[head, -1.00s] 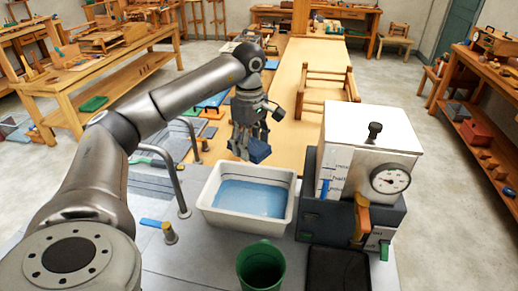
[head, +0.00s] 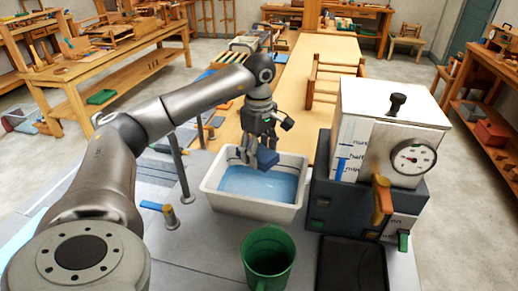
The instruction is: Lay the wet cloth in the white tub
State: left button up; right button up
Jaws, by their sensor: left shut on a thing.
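The white tub (head: 255,208) stands on the grey bench top with blue water in it. My left gripper (head: 256,156) is over the tub's back part, pointing down. It is shut on a small folded dark blue cloth (head: 268,158), which hangs at its fingertips above the water. Whether the cloth touches the water or the back rim is hard to tell. The gripper covers part of the tub's back rim. My right gripper is not in view.
A white-lidded box with a gauge (head: 411,159) stands close to the tub's right. A green mug (head: 267,252) is in front, beside a black tray (head: 350,265). A metal post (head: 181,165) and a blue-handled tap (head: 160,209) are at the left. A wooden frame (head: 335,75) stands behind.

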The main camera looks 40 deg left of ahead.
pick_arm(q)
notch_tip(320, 180, down, 9)
jog(key=b, duration=0.6)
jog(key=shift+r, duration=0.2)
jog(key=o, duration=1)
